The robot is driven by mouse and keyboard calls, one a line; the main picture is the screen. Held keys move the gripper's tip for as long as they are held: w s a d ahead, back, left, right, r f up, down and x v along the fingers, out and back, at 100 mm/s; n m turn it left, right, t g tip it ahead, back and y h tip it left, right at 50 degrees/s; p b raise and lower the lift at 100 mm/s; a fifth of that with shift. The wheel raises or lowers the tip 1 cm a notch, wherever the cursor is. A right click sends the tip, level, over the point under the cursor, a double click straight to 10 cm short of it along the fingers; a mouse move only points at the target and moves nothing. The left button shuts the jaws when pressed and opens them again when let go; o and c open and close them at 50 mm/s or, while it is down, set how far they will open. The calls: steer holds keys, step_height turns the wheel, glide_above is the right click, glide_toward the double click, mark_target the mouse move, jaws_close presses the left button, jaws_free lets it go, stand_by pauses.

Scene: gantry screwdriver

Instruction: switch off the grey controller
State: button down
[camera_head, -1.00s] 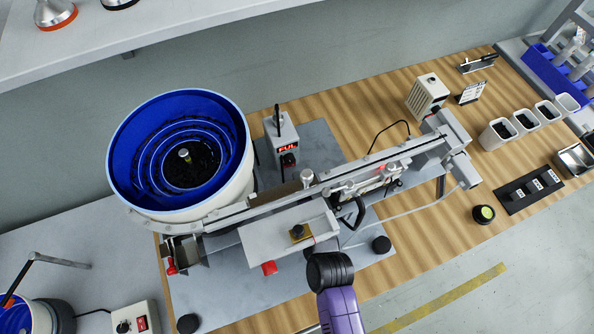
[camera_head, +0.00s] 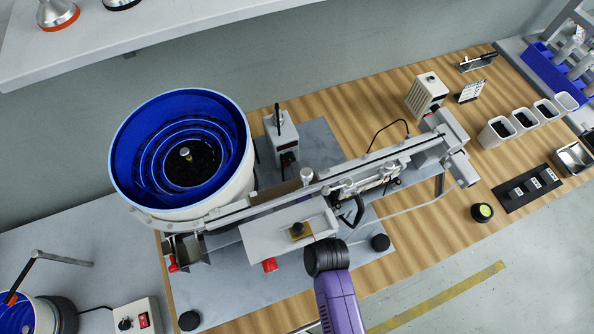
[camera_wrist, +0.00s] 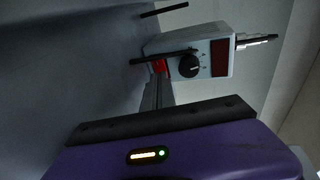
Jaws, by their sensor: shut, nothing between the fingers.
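The grey controller (camera_head: 284,132) stands on the grey plate behind the feed track, right of the blue bowl. Its display is dark. In the wrist view the controller (camera_wrist: 212,54) shows a dark red display panel, a black knob (camera_wrist: 190,66) and a red switch (camera_wrist: 160,66). My gripper (camera_wrist: 158,78) is shut and empty, with its narrow fingertips right at the red switch. I cannot tell whether they touch it. In the head view the fingers cannot be made out; my purple and black arm link shows at the bottom.
The blue bowl feeder (camera_head: 180,155) stands left of the controller. The metal track (camera_head: 330,185) runs in front of it. Thin dark rods (camera_wrist: 165,57) are close to the controller's face. A second box (camera_head: 427,95) stands at the back right.

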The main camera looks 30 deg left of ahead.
steer(key=shift+a+r+p, duration=0.15)
steer(key=shift+p, duration=0.15)
steer(key=shift+s+a+p, duration=0.2)
steer(key=shift+s+p, duration=0.1)
steer(key=shift+p, duration=0.3)
steer(key=shift+s+a+p, duration=0.15)
steer(key=shift+s+p, duration=0.1)
steer(key=shift+p, duration=0.3)
steer(key=shift+s, duration=0.1)
steer(key=shift+f, duration=0.2)
